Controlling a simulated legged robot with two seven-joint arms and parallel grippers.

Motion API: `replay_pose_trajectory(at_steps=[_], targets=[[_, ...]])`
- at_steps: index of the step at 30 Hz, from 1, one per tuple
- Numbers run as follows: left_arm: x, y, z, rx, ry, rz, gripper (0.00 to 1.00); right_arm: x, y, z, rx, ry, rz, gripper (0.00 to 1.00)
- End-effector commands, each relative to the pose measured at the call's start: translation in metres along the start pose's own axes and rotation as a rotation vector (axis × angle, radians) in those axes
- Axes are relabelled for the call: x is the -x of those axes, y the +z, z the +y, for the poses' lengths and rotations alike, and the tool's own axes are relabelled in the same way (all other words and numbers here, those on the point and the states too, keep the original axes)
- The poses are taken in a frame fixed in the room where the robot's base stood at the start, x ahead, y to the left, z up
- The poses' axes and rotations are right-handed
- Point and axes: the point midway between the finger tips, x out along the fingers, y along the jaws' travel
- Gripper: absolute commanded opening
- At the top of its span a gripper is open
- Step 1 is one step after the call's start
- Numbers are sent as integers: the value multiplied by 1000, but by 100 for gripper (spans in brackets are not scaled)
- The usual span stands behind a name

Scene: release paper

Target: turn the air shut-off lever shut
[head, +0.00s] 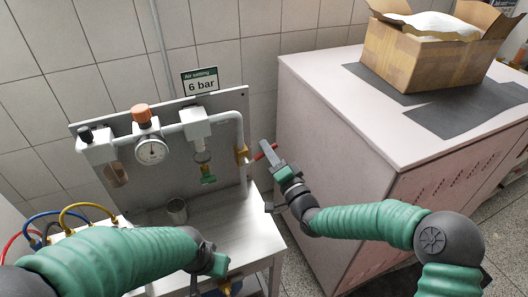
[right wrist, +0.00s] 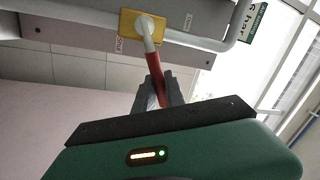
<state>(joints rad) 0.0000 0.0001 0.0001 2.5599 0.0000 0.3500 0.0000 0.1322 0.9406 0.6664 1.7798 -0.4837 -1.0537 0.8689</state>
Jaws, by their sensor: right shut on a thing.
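The air shut-off lever has a red handle (head: 266,152) on a brass-yellow valve (head: 242,155), on the vertical pipe at the right of the air panel. The handle sticks out to the right, across the pipe line. My right gripper (head: 268,156) is shut on the red handle. In the right wrist view, the two grey fingers (right wrist: 158,92) close around the red handle (right wrist: 153,66), and the yellow valve block (right wrist: 140,26) is beyond, with small labels beside it. My left gripper (head: 222,272) is low at the front of the bench; its fingers are unclear.
The panel carries a gauge (head: 151,150), an orange knob (head: 145,114) and a "6 bar" sign (head: 199,82). A metal cup (head: 177,210) stands on the bench (head: 240,222). Coloured hoses (head: 75,208) lie at left. A pink cabinet (head: 330,150) with a cardboard box (head: 420,55) stands at right.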

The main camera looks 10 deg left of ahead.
Motion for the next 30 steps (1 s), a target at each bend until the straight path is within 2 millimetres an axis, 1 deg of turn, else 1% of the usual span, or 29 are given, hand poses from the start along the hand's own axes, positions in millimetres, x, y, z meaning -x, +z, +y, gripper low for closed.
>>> replay_pose_trajectory(at_steps=[1, 3, 9, 15, 21, 30], targets=[[-6, 2, 0, 0, 0, 0, 0, 2, 0, 9, -43, 4, 12, 0], [-10, 2, 0, 0, 0, 0, 0, 3, 0, 13, -104, 4, 24, 0], [-19, 4, 0, 0, 0, 0, 0, 5, 2, 24, -261, 4, 56, 0], [-25, 6, 0, 0, 0, 0, 0, 6, 5, 32, -373, 4, 78, 0], [-28, 7, 0, 0, 0, 0, 0, 7, 6, 35, -436, 4, 90, 0], [-29, 7, 0, 0, 0, 0, 0, 7, 7, 37, -461, 6, 95, 0]])
